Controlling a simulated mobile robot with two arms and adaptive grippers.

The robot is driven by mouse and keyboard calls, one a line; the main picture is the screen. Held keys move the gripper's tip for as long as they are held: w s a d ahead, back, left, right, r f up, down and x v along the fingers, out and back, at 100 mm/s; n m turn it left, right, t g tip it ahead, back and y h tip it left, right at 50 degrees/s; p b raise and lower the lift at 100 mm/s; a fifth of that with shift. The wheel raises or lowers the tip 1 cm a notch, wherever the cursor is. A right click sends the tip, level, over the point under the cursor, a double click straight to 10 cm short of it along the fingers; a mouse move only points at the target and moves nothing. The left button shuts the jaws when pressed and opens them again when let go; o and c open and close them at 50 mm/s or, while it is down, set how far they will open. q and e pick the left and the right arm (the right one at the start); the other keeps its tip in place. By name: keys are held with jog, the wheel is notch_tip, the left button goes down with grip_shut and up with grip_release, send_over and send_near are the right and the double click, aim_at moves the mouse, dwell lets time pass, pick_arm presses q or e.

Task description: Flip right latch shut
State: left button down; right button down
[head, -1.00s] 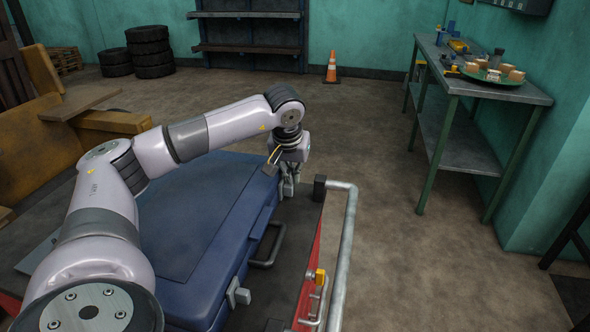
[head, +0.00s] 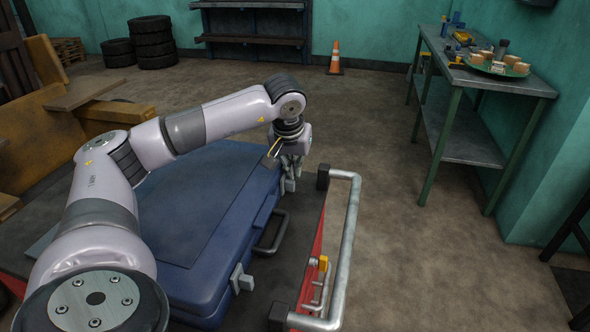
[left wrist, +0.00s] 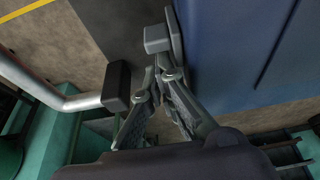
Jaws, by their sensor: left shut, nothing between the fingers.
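A closed blue case (head: 215,205) lies on a dark-topped cart. A grey latch (left wrist: 160,38) on the case's far front edge shows in the left wrist view, its block jutting out from the case side. In the head view my gripper largely hides that latch. The other grey latch (head: 242,279) is at the near end, with the carry handle (head: 272,233) between them. My left gripper (head: 290,187) is shut and empty beside the far latch. Its fingertips (left wrist: 158,70) are together close to the latch block; I cannot tell whether they touch. My right gripper is not in view.
The cart's grey push rail (head: 349,240) with a dark end block (head: 323,177) stands right of the gripper. A workbench (head: 480,70) with tools and a green tray is farther right. Open floor lies between them.

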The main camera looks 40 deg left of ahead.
pick_arm(q)
jog(key=v, duration=1.1)
jog(key=shift+d+r, duration=0.15)
jog(key=shift+r, duration=0.05)
jog(key=shift+s, duration=0.1)
